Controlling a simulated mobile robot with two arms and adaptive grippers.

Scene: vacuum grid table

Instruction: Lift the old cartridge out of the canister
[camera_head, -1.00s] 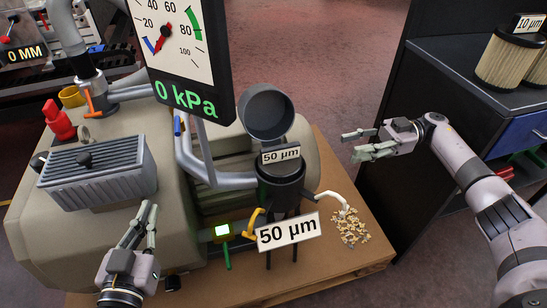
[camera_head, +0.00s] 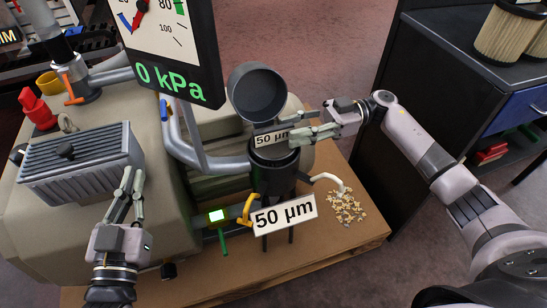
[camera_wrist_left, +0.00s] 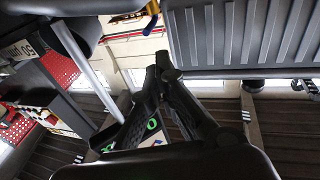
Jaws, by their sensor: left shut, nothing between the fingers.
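The dark canister (camera_head: 273,178) stands on the pallet with its round lid (camera_head: 257,92) swung up and open. A small "50 µm" label (camera_head: 270,138) shows at the canister's mouth; the old cartridge itself is not clearly visible. My right gripper (camera_head: 277,128) is at the mouth, its fingers reaching in from the right beside the small label. Whether it grips anything is hidden. My left gripper (camera_head: 131,178) is shut and empty, near the right end of the grey ribbed box, well left of the canister. Its closed fingers also show in the left wrist view (camera_wrist_left: 160,68).
A larger "50 µm" plate (camera_head: 284,214) and yellow handle (camera_head: 247,209) are at the canister's front. The gauge (camera_head: 170,45) reads 0 kPa. Loose debris (camera_head: 345,206) lies on the pallet (camera_head: 340,241). Pale pleated cartridges (camera_head: 507,34) stand on the dark cabinet.

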